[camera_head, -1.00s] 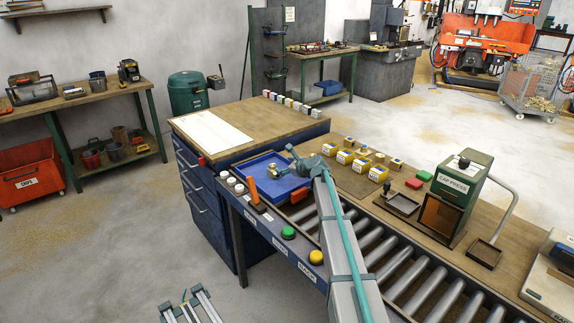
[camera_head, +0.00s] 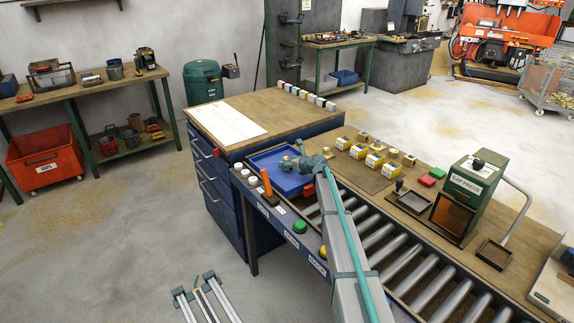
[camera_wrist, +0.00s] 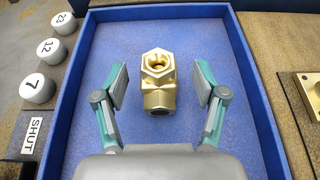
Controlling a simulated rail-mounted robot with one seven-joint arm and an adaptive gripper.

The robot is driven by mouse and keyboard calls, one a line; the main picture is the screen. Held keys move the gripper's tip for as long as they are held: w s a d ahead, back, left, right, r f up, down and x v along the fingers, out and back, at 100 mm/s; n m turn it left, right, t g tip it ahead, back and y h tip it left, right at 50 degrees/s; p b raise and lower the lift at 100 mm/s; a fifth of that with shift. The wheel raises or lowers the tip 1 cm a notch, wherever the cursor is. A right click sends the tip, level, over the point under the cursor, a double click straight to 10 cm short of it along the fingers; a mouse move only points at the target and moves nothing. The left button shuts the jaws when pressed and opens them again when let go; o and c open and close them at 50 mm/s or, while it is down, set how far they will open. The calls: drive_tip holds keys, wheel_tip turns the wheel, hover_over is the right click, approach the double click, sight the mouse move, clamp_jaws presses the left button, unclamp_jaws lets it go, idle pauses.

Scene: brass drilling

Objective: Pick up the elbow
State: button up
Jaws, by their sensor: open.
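A brass elbow (camera_wrist: 158,82) with hexagonal ends lies in a blue tray (camera_wrist: 250,92). In the wrist view it sits between the two spread fingers of my gripper (camera_wrist: 160,92), with a clear gap on each side. My gripper is open and holds nothing. In the head view my gripper (camera_head: 293,163) is over the blue tray (camera_head: 264,160) at the end of the roller conveyor. The elbow is mostly hidden by my gripper there.
Numbered white knobs (camera_wrist: 50,50) stand left of the tray. An orange upright handle (camera_head: 267,183) is close to the tray's front left. Yellow-and-white boxes (camera_head: 374,161) and the green cap press (camera_head: 477,177) stand beyond the rollers (camera_head: 399,262).

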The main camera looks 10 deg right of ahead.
sight(284, 160)
drive_tip(key=p+x, duration=0.1)
drive_tip(key=x, duration=0.2)
drive_tip(key=shift+w+a+f, duration=0.15)
drive_tip(key=shift+w+a, duration=0.1)
clamp_jaws()
